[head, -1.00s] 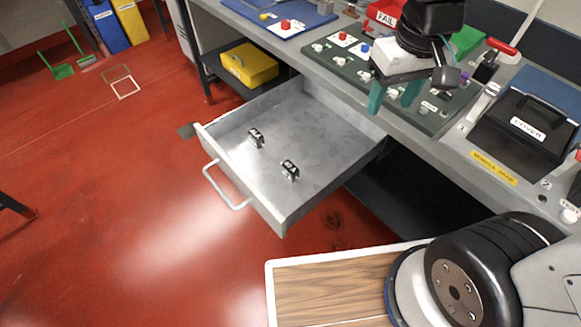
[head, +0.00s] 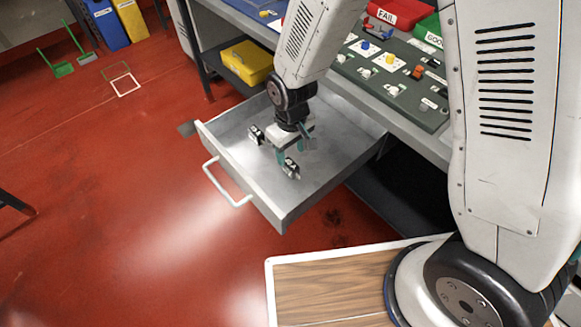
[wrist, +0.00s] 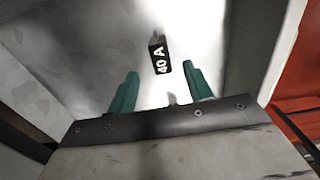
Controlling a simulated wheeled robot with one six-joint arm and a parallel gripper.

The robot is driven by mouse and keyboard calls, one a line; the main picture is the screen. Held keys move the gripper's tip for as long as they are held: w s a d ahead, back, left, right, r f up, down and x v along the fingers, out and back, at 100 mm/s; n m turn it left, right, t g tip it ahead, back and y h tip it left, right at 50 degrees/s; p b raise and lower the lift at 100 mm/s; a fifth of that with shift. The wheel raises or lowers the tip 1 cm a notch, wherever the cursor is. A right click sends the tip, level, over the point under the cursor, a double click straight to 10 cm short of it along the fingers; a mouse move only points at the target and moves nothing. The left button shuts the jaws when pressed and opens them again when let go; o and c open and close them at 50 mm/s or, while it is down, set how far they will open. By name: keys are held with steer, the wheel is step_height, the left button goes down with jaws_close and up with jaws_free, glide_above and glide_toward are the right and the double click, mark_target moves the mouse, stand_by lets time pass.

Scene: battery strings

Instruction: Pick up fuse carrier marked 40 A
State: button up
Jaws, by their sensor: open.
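The fuse carrier marked 40 A (wrist: 160,55) is a small black block with white lettering in the wrist view. It lies on the drawer's grey floor, ahead of and between my two green fingers. My gripper (wrist: 160,80) is open and nothing is between its fingertips. In the head view my gripper (head: 291,150) is inside the open drawer, between two small dark carriers, one on the left (head: 256,134) and one nearer the front (head: 291,168). Their marks are too small to read there, so I cannot tell which is the 40 A one.
The open drawer (head: 232,168) has low walls around the gripper and a front handle (head: 226,186). The bench with a green-grey board (head: 400,92) stands behind it. A yellow case (head: 247,62) sits on a shelf. A wood-topped surface (head: 325,290) lies in front.

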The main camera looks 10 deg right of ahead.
mark_target(290, 164)
step_height(290, 164, down, 7)
steer(key=shift+a+r, duration=0.1)
steer(key=shift+r, duration=0.1)
jaws_close()
